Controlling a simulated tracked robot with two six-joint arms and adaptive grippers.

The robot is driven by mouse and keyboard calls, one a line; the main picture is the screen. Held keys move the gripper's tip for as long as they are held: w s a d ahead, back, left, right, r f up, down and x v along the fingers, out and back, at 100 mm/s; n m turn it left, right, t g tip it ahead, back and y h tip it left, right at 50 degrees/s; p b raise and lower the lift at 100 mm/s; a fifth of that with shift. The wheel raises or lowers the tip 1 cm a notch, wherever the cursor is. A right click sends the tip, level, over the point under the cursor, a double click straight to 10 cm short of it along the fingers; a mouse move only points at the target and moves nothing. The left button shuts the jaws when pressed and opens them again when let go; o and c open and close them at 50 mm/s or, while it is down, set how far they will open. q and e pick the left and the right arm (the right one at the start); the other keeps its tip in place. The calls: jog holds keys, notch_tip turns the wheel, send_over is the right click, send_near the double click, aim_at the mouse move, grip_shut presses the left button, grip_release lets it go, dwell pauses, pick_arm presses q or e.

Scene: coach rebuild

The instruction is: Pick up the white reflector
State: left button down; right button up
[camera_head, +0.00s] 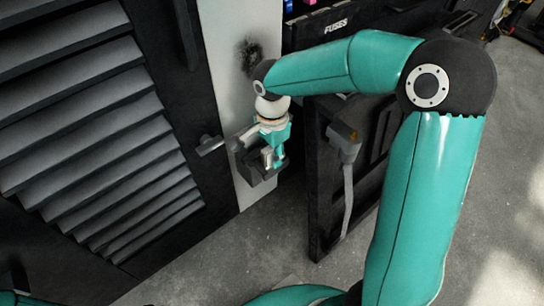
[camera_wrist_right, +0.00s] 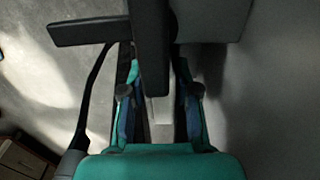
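A small pale block, likely the white reflector (camera_head: 267,157), shows beside a dark bracket on the pale wall panel in the head view. In the right wrist view, the pale piece (camera_wrist_right: 160,112) lies between the two fingers, partly hidden behind a dark bar. My right gripper (camera_head: 274,155) is at the bracket, with its teal fingers around the pale block. In the right wrist view, my right gripper (camera_wrist_right: 160,105) looks open, with dark gaps beside the piece; contact is not clear. My left gripper is not in view.
The dark bracket (camera_head: 246,163) is close around the gripper. A slatted dark panel (camera_head: 90,110) with a small grey handle (camera_head: 209,145) stands to the left. A dark cabinet door with a grey lever (camera_head: 345,150) stands to the right. Grey floor (camera_head: 265,245) is clear below.

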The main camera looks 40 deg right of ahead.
grip_shut()
jog(key=shift+r, duration=0.1)
